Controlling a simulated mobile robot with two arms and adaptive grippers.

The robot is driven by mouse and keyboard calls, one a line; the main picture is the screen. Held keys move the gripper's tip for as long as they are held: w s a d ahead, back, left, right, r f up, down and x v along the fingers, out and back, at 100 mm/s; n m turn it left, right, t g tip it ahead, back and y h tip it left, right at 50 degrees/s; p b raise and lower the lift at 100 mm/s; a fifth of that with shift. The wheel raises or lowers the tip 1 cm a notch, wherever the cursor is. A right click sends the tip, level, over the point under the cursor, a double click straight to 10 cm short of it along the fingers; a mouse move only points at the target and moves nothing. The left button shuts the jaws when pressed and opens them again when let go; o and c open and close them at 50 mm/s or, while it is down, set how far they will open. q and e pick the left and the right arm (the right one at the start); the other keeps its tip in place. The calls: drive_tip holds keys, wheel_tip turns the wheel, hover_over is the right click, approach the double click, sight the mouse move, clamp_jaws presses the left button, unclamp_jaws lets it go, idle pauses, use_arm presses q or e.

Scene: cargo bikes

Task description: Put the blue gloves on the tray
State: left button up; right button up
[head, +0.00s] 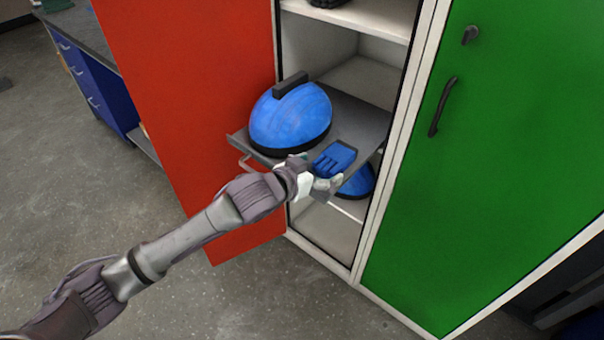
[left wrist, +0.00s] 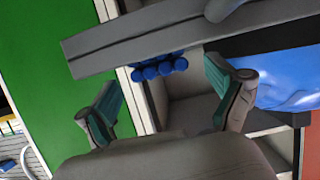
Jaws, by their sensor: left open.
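The blue gloves (head: 335,158) lie at the front right of a grey pull-out tray (head: 362,122) in the open cabinet. Their blue fingertips (left wrist: 160,69) show just past the grey tray edge (left wrist: 140,42) in the left wrist view. My left gripper (head: 318,186) is at the tray's front edge, close to the gloves' finger end. Its two fingers stand apart in the left wrist view (left wrist: 165,105), with nothing held between them. I cannot tell whether it touches the tray. My right gripper is not in view.
A blue helmet (head: 290,118) sits on the tray left of the gloves. Another blue helmet (head: 358,183) is below the tray. An open red door (head: 195,100) stands left, a shut green door (head: 500,160) right. A white shelf (head: 372,17) is above.

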use_arm(q)
drive_tip(key=v, duration=0.9)
drive_tip(key=shift+s+a, duration=0.25)
drive_tip(key=shift+s, duration=0.05)
drive_tip(key=shift+r, duration=0.1)
